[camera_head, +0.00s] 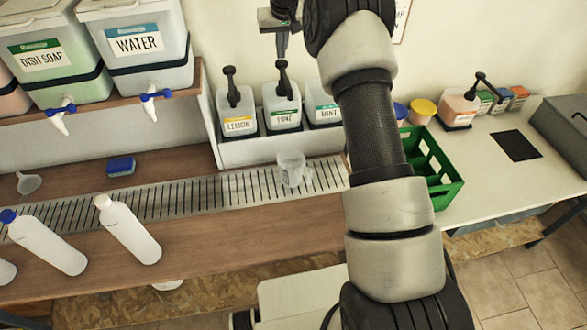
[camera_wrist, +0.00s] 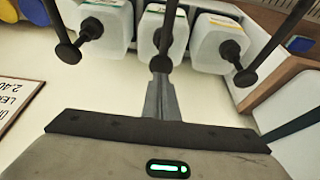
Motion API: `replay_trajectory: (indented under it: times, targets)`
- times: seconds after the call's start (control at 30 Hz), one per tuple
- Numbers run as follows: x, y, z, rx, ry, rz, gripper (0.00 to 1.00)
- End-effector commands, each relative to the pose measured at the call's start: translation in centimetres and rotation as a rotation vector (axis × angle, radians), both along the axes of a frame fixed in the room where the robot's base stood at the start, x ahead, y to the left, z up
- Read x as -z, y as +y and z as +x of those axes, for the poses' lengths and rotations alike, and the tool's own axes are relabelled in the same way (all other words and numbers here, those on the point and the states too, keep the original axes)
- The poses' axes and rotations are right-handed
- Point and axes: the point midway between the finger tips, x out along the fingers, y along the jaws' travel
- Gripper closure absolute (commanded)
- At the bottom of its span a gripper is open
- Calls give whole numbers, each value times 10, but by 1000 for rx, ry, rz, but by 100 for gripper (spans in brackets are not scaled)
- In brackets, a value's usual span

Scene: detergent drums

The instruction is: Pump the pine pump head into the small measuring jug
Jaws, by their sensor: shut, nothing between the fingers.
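The pine drum (camera_head: 283,110) is a white container with a green label, standing between the lemon and mint drums. Its black pump head (camera_head: 282,78) stands upright on top. My gripper (camera_head: 282,52) is shut and empty, pointing down just above the pine pump head. In the wrist view, the shut fingers (camera_wrist: 161,80) line up with the middle pump head (camera_wrist: 161,62); I cannot tell whether they touch. The small clear measuring jug (camera_head: 291,168) stands on the slatted drip grate, in front of the pine drum.
The lemon drum (camera_head: 237,112) is left of pine and the mint drum (camera_head: 322,112) right, each pump close by. My arm hides part of the mint drum's side. A green crate (camera_head: 440,180) stands to the right.

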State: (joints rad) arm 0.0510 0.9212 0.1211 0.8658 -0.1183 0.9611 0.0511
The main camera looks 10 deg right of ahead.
Motion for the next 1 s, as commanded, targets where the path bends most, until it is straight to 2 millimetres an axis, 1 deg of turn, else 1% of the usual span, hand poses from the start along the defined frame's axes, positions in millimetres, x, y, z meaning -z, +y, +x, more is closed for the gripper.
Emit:
replay_trajectory:
  times: [0.47,1.0]
  targets:
    - [-2,0,0,0,-2,-1,100]
    - [-52,-1,1,1,-3,-1,100]
